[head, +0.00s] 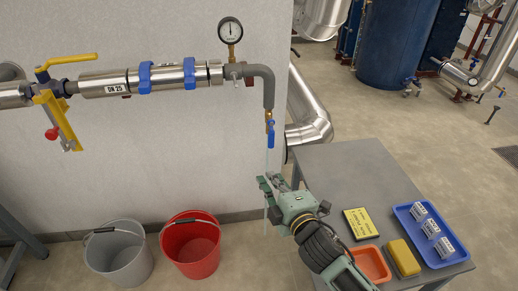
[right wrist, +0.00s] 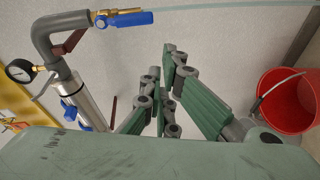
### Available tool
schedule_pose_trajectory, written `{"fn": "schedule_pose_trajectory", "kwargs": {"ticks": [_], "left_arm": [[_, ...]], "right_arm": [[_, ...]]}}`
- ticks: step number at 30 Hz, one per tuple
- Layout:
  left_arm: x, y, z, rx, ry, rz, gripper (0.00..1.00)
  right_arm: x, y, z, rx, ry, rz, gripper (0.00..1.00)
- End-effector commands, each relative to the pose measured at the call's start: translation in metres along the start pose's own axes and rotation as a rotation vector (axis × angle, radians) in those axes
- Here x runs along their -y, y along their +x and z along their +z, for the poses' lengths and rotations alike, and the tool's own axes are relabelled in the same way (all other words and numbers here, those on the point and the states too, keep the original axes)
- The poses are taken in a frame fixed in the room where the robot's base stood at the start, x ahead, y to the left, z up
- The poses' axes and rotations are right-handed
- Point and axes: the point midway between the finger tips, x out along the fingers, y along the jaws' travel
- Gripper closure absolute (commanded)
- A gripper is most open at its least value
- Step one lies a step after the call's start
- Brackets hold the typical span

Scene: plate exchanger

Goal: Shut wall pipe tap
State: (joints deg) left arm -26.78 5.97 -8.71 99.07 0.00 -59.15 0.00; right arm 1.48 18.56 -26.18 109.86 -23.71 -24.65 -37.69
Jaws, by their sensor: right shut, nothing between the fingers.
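A brass tap with a blue lever (head: 271,134) hangs at the lower end of the grey down-pipe. Its lever points down, in line with the tap body. The tap also shows at the top of the right wrist view (right wrist: 127,18). A thin pale stream (head: 266,160) runs down from its outlet. Further left on the wall pipe is a valve with a yellow lever (head: 66,61), which lies roughly along the pipe. My right gripper (head: 266,184) is shut and empty, below the tap and apart from it; its fingers show in the right wrist view (right wrist: 160,78). My left gripper is not in view.
A pressure gauge (head: 230,31) stands on the pipe. A grey bucket (head: 119,262) and a red bucket (head: 191,250) stand by the wall. The grey table (head: 345,165) at right bears a yellow-black sign, an orange tray, a yellow block and a blue tray (head: 455,259).

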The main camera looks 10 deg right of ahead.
Motion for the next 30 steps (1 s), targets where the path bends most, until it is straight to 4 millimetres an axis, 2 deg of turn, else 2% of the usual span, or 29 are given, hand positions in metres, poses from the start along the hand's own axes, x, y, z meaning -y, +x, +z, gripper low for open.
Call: {"fn": "schedule_pose_trajectory", "kwargs": {"ticks": [3, 8, 14, 24, 27, 30], "left_arm": [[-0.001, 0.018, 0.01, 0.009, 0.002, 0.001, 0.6], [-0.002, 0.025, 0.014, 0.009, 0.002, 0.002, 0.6], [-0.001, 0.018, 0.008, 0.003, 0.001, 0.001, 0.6], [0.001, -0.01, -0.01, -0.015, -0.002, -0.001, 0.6], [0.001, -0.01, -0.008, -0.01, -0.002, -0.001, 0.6], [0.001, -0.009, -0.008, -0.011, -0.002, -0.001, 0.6]], "right_arm": [[-0.015, 0.015, -0.017, -0.086, -0.15, 0.07, 1.0], [-0.021, 0.024, -0.025, -0.126, -0.217, 0.104, 1.0], [-0.024, 0.051, -0.03, -0.126, -0.214, 0.105, 1.0], [-0.03, 0.12, -0.039, -0.125, -0.211, 0.104, 1.0], [-0.032, 0.114, -0.02, -0.122, -0.215, 0.1, 1.0], [-0.034, 0.111, -0.01, -0.124, -0.214, 0.101, 1.0]]}}
